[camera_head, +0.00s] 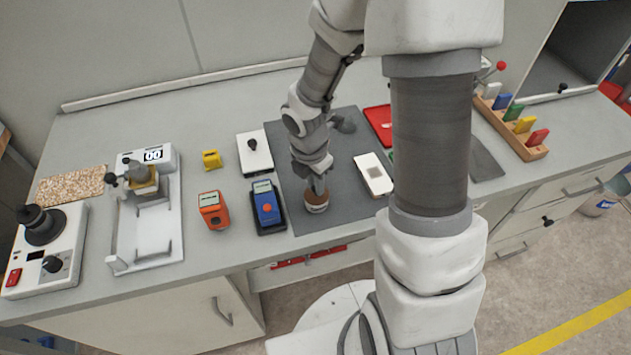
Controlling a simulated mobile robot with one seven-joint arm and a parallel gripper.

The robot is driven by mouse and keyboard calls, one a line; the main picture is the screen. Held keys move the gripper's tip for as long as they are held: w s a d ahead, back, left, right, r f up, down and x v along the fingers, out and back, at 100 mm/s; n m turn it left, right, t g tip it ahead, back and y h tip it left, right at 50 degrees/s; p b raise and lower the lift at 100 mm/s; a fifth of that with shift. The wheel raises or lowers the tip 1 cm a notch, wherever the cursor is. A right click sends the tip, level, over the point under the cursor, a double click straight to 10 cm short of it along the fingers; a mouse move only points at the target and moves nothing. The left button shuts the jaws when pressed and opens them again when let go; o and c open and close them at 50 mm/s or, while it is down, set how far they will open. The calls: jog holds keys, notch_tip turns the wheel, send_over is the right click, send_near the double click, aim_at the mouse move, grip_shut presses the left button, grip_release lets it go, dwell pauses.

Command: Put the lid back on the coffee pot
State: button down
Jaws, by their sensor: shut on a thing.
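A small round brown pot (317,204) with a pale band stands near the front edge of the dark grey mat (341,226). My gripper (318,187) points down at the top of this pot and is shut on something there. The fingers hide most of the pot's top, so I cannot tell a separate lid from the pot's body. No other coffee pot can be made out. My arm hides part of the mat's right side.
Left of the mat are a blue device (266,206), an orange device (213,209) and a white scale (255,153). A white and tan block (374,175) lies right of the pot. A wooden rack with coloured tabs (524,150) stands at far right.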

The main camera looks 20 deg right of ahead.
dwell(0.3)
jog(key=shift+c, duration=1.4)
grip_release()
jog(key=shift+r+p, duration=3.55)
jog(key=shift+c, duration=0.2)
grip_shut()
